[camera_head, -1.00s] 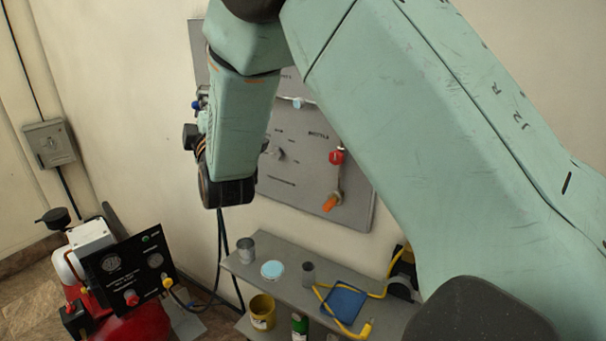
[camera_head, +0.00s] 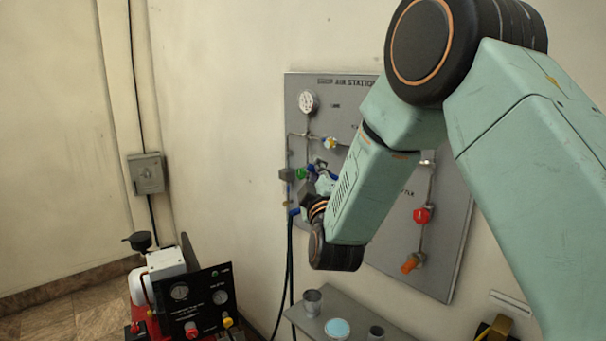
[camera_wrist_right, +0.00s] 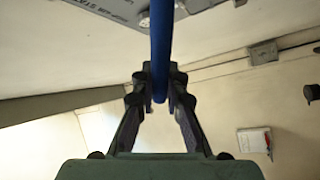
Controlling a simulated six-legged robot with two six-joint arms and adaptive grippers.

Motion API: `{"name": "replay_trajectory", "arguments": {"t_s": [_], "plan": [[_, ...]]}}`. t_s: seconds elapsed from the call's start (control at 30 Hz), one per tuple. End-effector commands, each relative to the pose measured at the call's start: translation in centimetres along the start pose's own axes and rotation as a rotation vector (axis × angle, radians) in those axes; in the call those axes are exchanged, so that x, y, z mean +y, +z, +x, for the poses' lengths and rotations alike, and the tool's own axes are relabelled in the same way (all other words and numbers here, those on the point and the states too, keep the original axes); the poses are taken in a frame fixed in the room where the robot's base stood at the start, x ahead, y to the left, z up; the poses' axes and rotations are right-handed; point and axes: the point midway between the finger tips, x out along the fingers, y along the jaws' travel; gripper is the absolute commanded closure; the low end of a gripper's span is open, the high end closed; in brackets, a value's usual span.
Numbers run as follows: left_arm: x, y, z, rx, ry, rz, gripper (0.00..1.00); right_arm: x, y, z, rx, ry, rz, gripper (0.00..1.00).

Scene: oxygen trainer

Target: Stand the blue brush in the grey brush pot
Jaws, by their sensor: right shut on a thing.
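The blue brush shows in the right wrist view as a long blue handle (camera_wrist_right: 162,45), held between the fingertips of my right gripper (camera_wrist_right: 157,82). The handle runs up out of the picture there. In the head view my right gripper (camera_head: 313,192) is in front of the wall panel, partly hidden by its own wrist. The brush is hard to pick out there against the panel's blue parts. Two grey pots stand on the shelf, a lighter one (camera_head: 312,303) and a darker, smaller one (camera_head: 376,334). I cannot tell which is the brush pot. My left gripper is not in view.
The grey panel (camera_head: 440,270) with gauges and valves is on the wall behind my right arm. A light-blue disc (camera_head: 338,328) lies between the pots on the grey shelf (camera_head: 352,308). A black-fronted machine (camera_head: 205,300) stands at lower left. A wall box (camera_head: 146,174) hangs farther left.

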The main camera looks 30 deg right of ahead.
Motion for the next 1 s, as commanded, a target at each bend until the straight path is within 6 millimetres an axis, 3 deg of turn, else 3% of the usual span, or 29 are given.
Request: {"name": "replay_trajectory", "arguments": {"t_s": [0.03,0.1,0.6,0.8,1.0], "plan": [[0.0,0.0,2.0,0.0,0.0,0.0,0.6,-1.5,2.6,-0.5,-0.024,0.0,0.06,1.0],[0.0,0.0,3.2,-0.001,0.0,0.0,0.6,-2.3,5.0,-0.9,-0.046,-0.001,0.147,1.0],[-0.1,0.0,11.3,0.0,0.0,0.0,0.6,-9.0,20.3,-5.7,-0.225,0.005,0.802,1.0],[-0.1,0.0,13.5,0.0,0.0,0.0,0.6,-11.1,24.1,-7.6,-0.273,0.016,0.961,1.0],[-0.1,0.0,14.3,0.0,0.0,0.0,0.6,-11.9,25.6,-8.5,-0.292,0.02,1.024,1.0]]}}
